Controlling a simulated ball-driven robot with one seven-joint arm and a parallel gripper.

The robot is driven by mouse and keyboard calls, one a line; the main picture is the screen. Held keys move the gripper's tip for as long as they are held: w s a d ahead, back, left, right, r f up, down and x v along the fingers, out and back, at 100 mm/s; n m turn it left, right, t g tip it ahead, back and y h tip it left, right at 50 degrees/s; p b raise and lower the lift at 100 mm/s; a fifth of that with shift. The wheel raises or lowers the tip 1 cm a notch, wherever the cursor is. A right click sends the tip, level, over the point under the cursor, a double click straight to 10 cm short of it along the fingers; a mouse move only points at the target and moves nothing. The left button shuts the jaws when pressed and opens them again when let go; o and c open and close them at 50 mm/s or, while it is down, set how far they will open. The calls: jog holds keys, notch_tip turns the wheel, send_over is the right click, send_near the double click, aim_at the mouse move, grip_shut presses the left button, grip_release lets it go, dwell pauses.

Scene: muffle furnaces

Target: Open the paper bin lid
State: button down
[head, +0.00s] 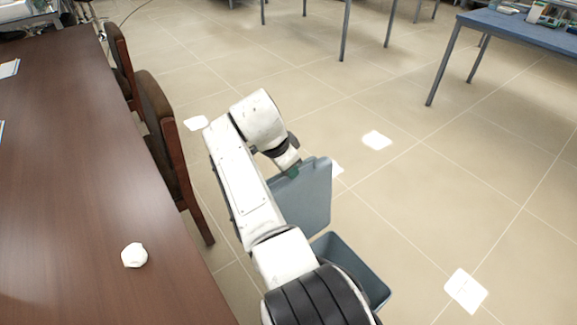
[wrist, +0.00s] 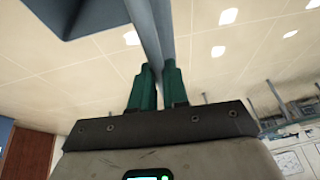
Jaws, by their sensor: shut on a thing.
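The grey-blue paper bin (head: 352,272) stands on the tiled floor, partly hidden by my arm. Its mouth is open and some of its inside shows. The lid (head: 314,197) stands raised, about upright, on the far side of the mouth. My gripper (head: 291,172) is at the lid's upper edge. In the wrist view, the green fingers of my gripper (wrist: 158,78) are shut on the thin edge of the lid (wrist: 146,25), which runs up between them. My arm hides the lid's left part in the head view.
A brown wooden table (head: 80,200) with a crumpled white ball (head: 134,255) fills the left. Dark chairs (head: 165,140) stand along it. White sheets, one at the right (head: 465,290), lie on the floor. A blue table (head: 520,27) stands far right. Open floor lies right of the bin.

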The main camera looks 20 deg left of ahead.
jog(key=shift+w, duration=0.1)
jog(key=c, duration=1.1)
grip_release()
jog(key=shift+c, duration=0.2)
jog(key=shift+r, duration=0.15)
jog(key=p+v, duration=0.1)
jog(key=v, duration=0.9)
jog(key=shift+s+r, duration=0.2)
